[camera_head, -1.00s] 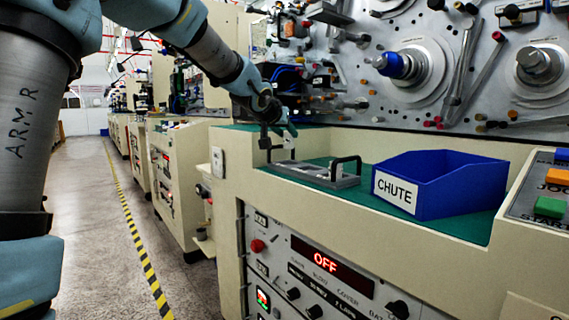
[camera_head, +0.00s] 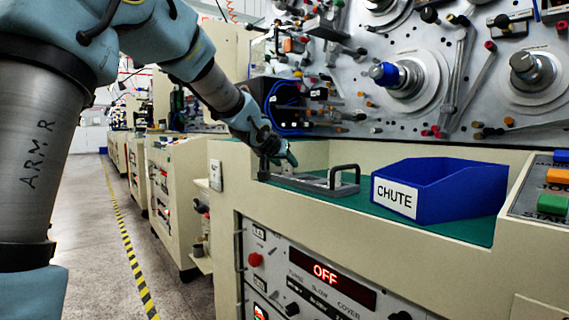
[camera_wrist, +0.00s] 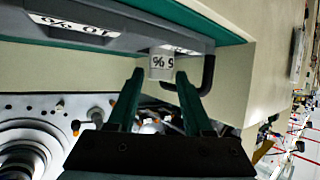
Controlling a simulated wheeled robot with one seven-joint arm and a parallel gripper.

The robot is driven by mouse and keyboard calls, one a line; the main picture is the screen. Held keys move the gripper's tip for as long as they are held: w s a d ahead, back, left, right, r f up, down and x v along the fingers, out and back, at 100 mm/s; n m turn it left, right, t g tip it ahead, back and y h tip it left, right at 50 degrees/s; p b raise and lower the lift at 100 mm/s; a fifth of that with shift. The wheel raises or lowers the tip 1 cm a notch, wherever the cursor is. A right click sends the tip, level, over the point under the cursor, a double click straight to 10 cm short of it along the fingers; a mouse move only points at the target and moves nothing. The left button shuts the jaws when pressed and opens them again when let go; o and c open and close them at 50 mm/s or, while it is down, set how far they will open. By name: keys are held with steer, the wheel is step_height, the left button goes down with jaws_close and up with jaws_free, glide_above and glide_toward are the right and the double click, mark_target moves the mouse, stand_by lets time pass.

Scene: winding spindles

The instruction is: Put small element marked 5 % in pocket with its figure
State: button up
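The small element marked 5 % (camera_wrist: 162,66) is a small light block with its figure upside down in the wrist view. In the head view my gripper (camera_head: 288,160) is low over the left part of the tray (camera_head: 318,186). The element and the pockets cannot be made out there.
The tray has dark upright handles, one (camera_head: 345,177) at its right end and one (camera_wrist: 207,75) close beside a finger. A blue CHUTE bin (camera_head: 440,190) stands to the right on the green mat. The reel panel (camera_head: 440,90) rises behind.

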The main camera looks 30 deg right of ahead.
steer(key=shift+r, duration=0.15)
steer(key=shift+s+a+r+p, duration=0.1)
steer(key=shift+a+r+p, duration=0.1)
steer(key=shift+p, duration=0.1)
steer(key=p+v, duration=0.6)
steer(key=v, duration=0.5)
steer(key=a+f+n+g+y, duration=0.1)
steer(key=a+f+n+y, duration=0.15)
steer(key=a+f, duration=0.65)
steer(key=a+f+n+g+y, duration=0.15)
steer(key=a+f+y, duration=0.3)
steer(key=a, duration=0.85)
steer(key=s+a+f+n+g+y, duration=0.2)
steer(key=s+a+f+n+g, duration=0.2)
steer(key=s+a+f, duration=0.6)
steer(key=s+a, duration=0.3)
steer(key=a, duration=0.1)
steer(key=shift+f+g, duration=0.3)
steer(key=shift+g, duration=0.05)
steer(key=shift+r, duration=0.1)
